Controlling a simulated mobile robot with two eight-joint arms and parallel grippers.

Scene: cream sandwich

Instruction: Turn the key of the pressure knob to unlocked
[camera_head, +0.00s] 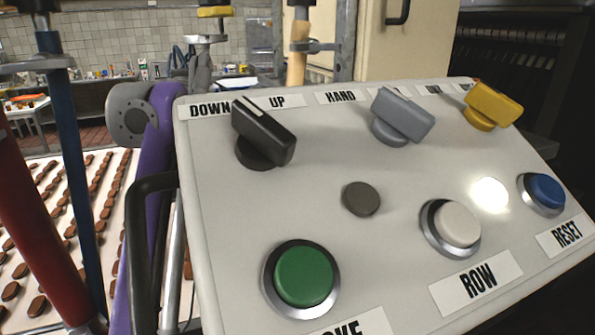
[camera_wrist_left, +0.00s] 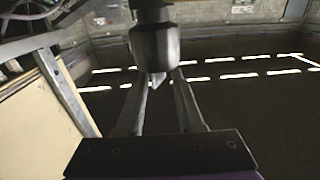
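No label reading pressure is legible in the head view, and I cannot tell which part is the key. The tilted panel holds a black knob (camera_head: 264,132) under DOWN and UP, a grey knob (camera_head: 403,116) under HAND, and a yellow knob (camera_head: 494,104). A yellow-topped metal fitting (camera_head: 214,12) stands behind the panel. In the left wrist view, the two grey fingers of my left gripper (camera_wrist_left: 163,82) stand apart. A metal cylinder (camera_wrist_left: 155,45) with a pointed lower end overlaps the gap; I cannot tell its depth. My right gripper is out of view.
The pale panel (camera_head: 320,255) fills the lower right, with green (camera_head: 303,275), white (camera_head: 457,224) and blue (camera_head: 545,189) buttons. A black handle (camera_head: 145,235) is at its left edge. Rows of brown biscuits (camera_head: 75,215) lie on a white surface to the left.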

